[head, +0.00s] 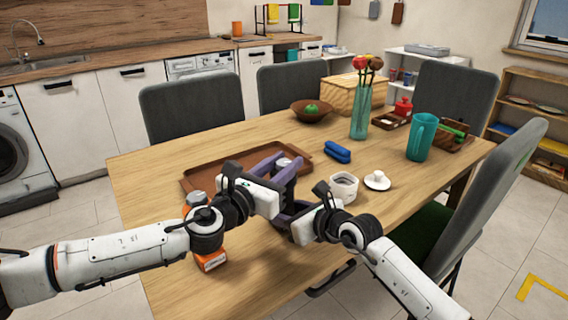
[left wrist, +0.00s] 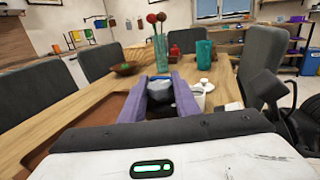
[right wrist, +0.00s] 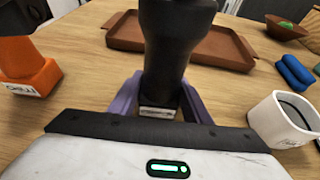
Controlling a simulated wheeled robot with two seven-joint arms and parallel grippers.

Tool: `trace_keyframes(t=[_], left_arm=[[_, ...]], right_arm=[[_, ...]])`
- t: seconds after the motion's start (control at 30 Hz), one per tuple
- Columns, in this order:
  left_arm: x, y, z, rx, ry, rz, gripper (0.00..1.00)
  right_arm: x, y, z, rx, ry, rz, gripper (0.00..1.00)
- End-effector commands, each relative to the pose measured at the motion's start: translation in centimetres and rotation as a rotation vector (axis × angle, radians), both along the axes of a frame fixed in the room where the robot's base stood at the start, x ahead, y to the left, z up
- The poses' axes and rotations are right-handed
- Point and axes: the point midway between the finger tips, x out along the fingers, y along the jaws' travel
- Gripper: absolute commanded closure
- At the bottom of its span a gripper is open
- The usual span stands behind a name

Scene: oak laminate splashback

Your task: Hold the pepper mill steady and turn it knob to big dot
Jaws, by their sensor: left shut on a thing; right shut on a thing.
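The pepper mill stands upright on the wooden table. Its dark body (right wrist: 178,55) shows in the right wrist view, with a small pale plate low on it. Its grey knob (head: 285,163) is at the top and also shows in the left wrist view (left wrist: 160,90). My left gripper (head: 276,168) is shut on the knob, purple fingers on either side. My right gripper (right wrist: 157,95) is shut around the lower body. In the head view the body is mostly hidden behind my grippers. I cannot make out any dot marks.
A brown tray (head: 200,179) lies behind the mill. An orange object (right wrist: 28,72) with a white label stands left. A white cup (head: 343,190), a white lidded dish (head: 377,181) and a blue item (head: 337,152) are to the right. A teal jug (head: 422,138) stands farther back.

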Motion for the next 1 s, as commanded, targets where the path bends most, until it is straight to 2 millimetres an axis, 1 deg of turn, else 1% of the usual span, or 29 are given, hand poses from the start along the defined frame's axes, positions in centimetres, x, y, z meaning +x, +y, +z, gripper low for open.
trace_keyframes(t=[0.27, 0.3, 0.37, 0.4, 0.67, 0.77, 0.87, 1.0], left_arm=[[0.0, 0.1, 0.0, 0.002, 0.000, -0.002, 0.94], [0.0, 0.1, 0.0, 0.002, 0.000, -0.002, 0.70], [0.0, 0.1, -0.1, 0.002, 0.000, -0.002, 0.60], [0.0, 0.1, -0.1, 0.002, 0.000, -0.002, 0.53], [0.0, 0.0, 0.0, 0.001, 0.000, -0.002, 0.52], [0.0, 0.0, 0.4, 0.001, -0.001, -0.003, 0.52], [0.1, 0.1, 1.7, 0.000, -0.004, -0.002, 0.52], [0.1, 0.0, 4.5, 0.001, -0.006, -0.002, 0.52]], right_arm=[[0.0, 0.0, -0.1, -0.001, 0.001, 0.000, 0.84], [0.0, 0.0, -0.1, -0.001, 0.001, 0.000, 0.84], [0.0, 0.0, -0.1, -0.001, 0.001, 0.000, 0.84], [0.0, 0.0, -0.1, -0.001, 0.001, 0.000, 0.84], [0.0, 0.0, -0.1, -0.001, 0.001, 0.000, 0.84], [0.0, 0.0, -0.1, -0.001, 0.001, -0.001, 0.84], [0.0, 0.0, -0.1, -0.001, 0.001, -0.001, 0.84], [0.0, 0.0, -0.1, -0.001, 0.001, -0.001, 0.84]])
